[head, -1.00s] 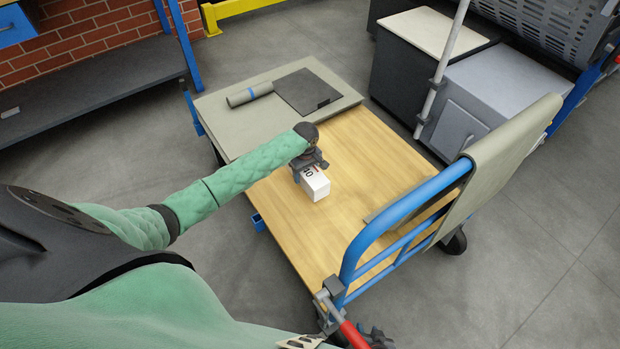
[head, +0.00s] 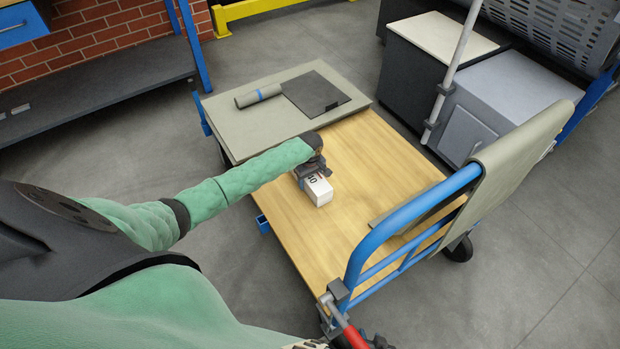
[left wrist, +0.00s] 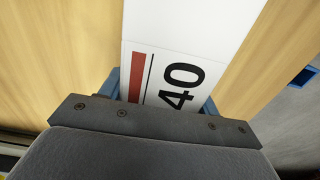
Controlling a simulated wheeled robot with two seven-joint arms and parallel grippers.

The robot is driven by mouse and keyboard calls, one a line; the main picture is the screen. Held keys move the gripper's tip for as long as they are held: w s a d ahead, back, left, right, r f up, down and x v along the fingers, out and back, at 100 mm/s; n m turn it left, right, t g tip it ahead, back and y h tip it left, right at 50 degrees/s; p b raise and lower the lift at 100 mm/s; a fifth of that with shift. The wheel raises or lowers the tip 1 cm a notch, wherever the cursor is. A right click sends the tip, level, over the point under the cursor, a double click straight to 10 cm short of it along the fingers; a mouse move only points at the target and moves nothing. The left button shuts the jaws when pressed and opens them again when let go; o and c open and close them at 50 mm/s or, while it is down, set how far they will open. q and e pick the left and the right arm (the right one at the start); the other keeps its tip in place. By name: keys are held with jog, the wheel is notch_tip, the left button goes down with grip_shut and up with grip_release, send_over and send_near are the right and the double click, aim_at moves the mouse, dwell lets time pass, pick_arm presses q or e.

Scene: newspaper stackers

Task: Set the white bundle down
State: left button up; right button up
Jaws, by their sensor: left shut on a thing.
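The white bundle (head: 320,190) is a small white block marked "40", over the middle-left of the cart's wooden deck (head: 375,160). My left gripper (head: 311,178) is shut on it from the far left side. In the left wrist view the bundle (left wrist: 190,25) shows a red bar and "40" between the blue fingers (left wrist: 165,95). The bundle is low at the deck; I cannot tell whether it touches. My right gripper (head: 376,341) seems to be the dark part at the bottom edge, mostly cut off, so its jaws cannot be read.
A grey-green board (head: 235,120) with a dark sheet (head: 315,93) and a roll with a blue band (head: 258,96) covers the cart's far end. A blue handle frame (head: 410,213) with a draped mat (head: 520,150) stands at the right. Bare deck lies right of the bundle.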

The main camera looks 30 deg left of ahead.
pick_arm(q)
jog(key=o, duration=1.8)
jog(key=shift+c, duration=0.2)
jog(key=shift+f, duration=0.1)
notch_tip(320, 180, up, 11)
jog(key=shift+r+p, duration=0.15)
jog(key=shift+p, duration=0.4)
jog(key=shift+r, duration=0.5)
